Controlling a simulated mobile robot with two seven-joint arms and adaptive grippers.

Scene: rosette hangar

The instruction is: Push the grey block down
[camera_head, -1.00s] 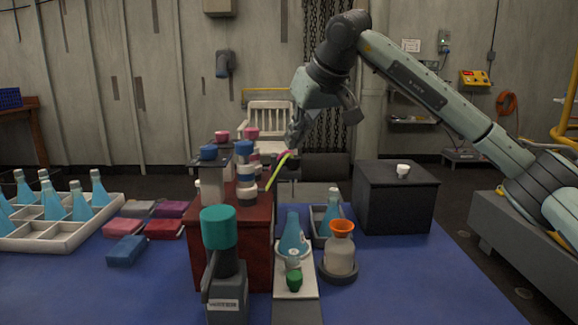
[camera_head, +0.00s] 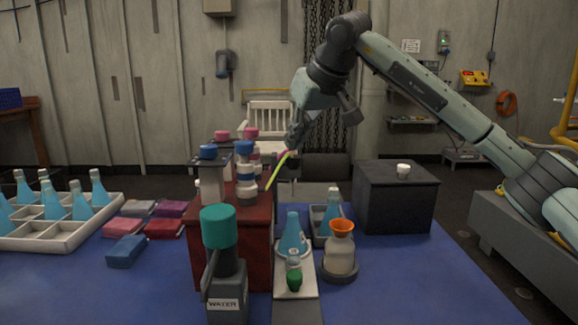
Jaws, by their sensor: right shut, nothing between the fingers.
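My right gripper (camera_head: 294,143) points down, shut and empty, above the middle of the table at the back. A small dark grey piece (camera_head: 293,160) is right under its fingertips; I cannot tell whether they touch. A pale grey block-like surface (camera_head: 312,190) lies lower down behind the blue flask, partly hidden. I cannot tell for certain which of these is the grey block. A curved green and pink strip (camera_head: 277,170) stands just left of the fingertips. My left gripper is not in view.
A dark red box (camera_head: 260,250) with stacked capped jars stands left of the gripper. A black box (camera_head: 396,200) is to the right. A blue flask (camera_head: 291,240), an orange-topped jar (camera_head: 341,250) and a teal-capped water bottle (camera_head: 224,265) stand in front.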

